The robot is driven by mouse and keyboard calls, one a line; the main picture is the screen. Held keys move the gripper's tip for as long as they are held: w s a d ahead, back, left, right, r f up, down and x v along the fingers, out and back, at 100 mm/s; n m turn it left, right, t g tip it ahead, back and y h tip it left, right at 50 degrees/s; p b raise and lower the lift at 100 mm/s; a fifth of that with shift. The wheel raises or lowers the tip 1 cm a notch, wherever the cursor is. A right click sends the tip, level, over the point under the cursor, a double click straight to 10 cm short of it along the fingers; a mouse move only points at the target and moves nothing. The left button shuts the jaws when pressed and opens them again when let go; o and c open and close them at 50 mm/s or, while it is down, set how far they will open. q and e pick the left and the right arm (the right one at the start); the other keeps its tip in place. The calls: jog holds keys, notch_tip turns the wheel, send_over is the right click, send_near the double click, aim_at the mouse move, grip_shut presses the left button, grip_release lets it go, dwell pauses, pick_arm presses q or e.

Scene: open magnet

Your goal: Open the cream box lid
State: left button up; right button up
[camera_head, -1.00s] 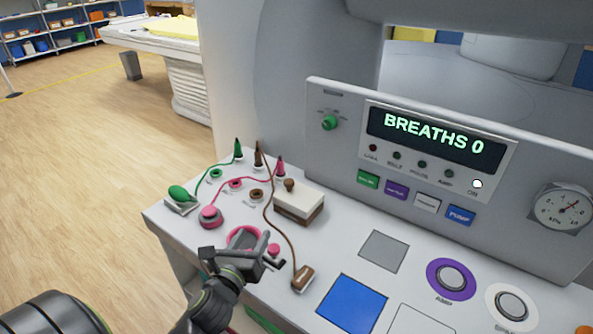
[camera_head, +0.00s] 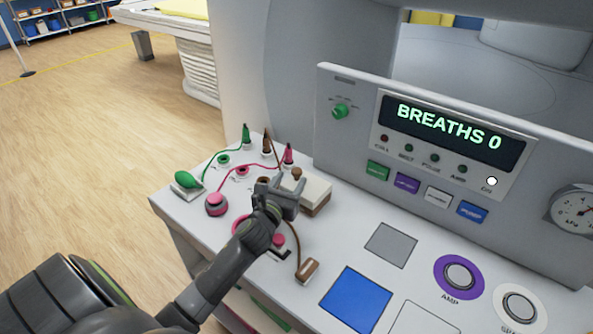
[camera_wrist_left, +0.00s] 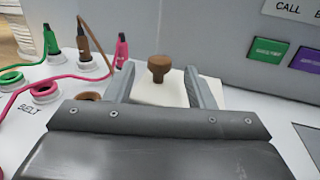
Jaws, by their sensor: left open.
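The cream box (camera_head: 316,190) stands on the white console top, with a cream lid, a brown lower part and a brown knob (camera_head: 297,173) on top. The lid is on the box. My left gripper (camera_head: 284,184) is open at the near left side of the box, close to the knob. In the left wrist view the brown knob (camera_wrist_left: 159,68) stands ahead, between the two open fingers (camera_wrist_left: 158,85), with the cream lid (camera_wrist_left: 158,90) below it. The gripper body hides the front of the box. I cannot tell whether the fingers touch it. My right gripper is not in view.
Green, brown and pink plugs (camera_head: 267,145) with cables stand behind and left. A green bulb (camera_head: 186,179), a pink knob (camera_head: 215,203) and a brown plug (camera_head: 308,269) are nearby. The control panel (camera_head: 420,160) rises behind. A blue pad (camera_head: 356,300) lies front right.

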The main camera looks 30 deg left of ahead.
aim_at(295, 174)
pick_arm(q)
jog(key=shift+w+a, duration=0.25)
jog(key=shift+w, duration=1.05)
jog(key=shift+w+a, duration=0.25)
jog(key=shift+w, duration=1.05)
jog(key=shift+c, duration=0.4)
grip_shut()
